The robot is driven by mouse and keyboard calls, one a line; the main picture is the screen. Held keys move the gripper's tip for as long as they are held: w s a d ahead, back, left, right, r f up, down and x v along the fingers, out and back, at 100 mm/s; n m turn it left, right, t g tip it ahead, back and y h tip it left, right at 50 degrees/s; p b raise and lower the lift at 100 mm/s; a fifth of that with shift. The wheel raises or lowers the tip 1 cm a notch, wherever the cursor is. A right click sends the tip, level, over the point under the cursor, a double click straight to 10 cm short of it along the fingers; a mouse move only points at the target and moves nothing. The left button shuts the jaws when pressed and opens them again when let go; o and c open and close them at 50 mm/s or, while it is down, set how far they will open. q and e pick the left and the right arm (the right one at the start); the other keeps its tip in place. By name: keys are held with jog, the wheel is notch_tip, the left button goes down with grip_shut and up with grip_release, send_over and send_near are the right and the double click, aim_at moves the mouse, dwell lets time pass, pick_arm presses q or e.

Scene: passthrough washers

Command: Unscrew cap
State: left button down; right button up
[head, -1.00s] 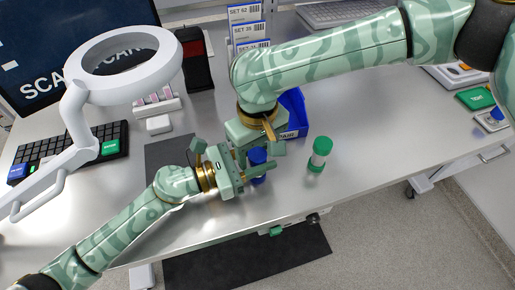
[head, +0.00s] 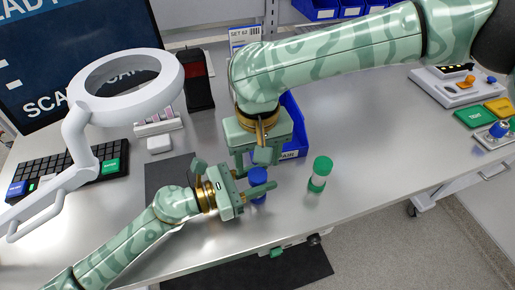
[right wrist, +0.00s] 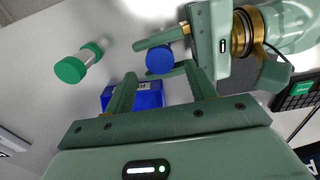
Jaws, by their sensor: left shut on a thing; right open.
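A small container with a blue cap (head: 258,177) stands upright near the table's front; its blue lower part shows below the fingers. My left gripper (head: 260,187) is shut on it from the left, below the cap. My right gripper (head: 253,161) is open above the cap, pointing down. In the right wrist view, the blue cap (right wrist: 160,61) shows beyond the open fingers (right wrist: 160,85), and they do not appear to touch it.
A clear tube with green ends (head: 318,180) stands to the right. A blue bin (head: 292,122) is behind my right gripper. A white ring lamp (head: 125,60) overhangs the left, above a keyboard (head: 45,175). The table's right middle is clear.

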aim_at(257, 174)
jog(key=shift+f, duration=2.25)
jog(key=c, duration=1)
jog(key=shift+r+n, duration=0.1)
jog(key=shift+n, duration=1.5)
jog(key=o, duration=1.1)
jog(key=shift+c, duration=0.2)
jog(key=shift+r, duration=2.25)
pick_arm(q)
jog(key=c, duration=0.8)
grip_release()
jog(key=shift+c, duration=0.2)
